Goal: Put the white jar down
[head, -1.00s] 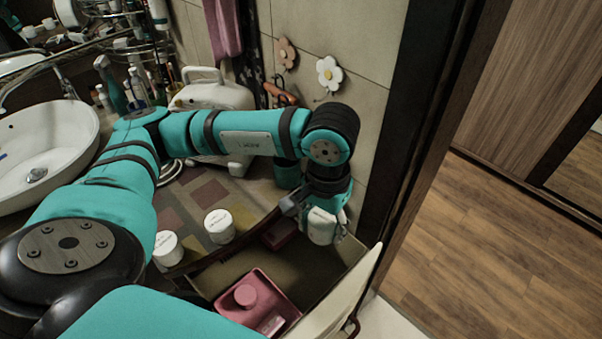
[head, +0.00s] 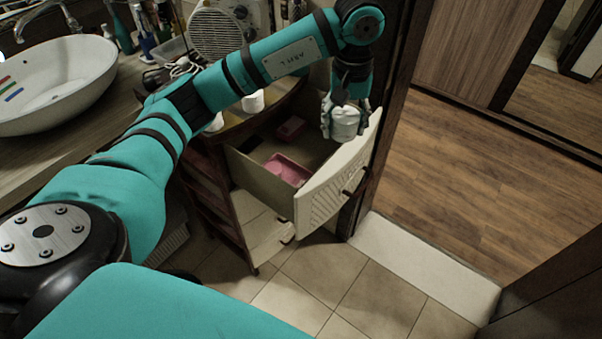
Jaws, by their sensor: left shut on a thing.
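My left gripper (head: 345,104) is shut on the white jar (head: 347,123) and points down. It holds the jar over the right side of the open drawer (head: 246,172), close to the inside of the drawer's white front (head: 335,181). I cannot tell whether the jar touches anything below it. Two other white jars stand on the counter, one (head: 253,101) beside my arm and one (head: 215,122) partly hidden by it. My right gripper is not in view.
A pink tray (head: 289,169) and a small dark red item (head: 291,127) lie in the drawer. A white sink (head: 52,82) is at the left. A beige appliance (head: 214,32) stands behind my arm. Wooden floor (head: 490,165) is clear at the right.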

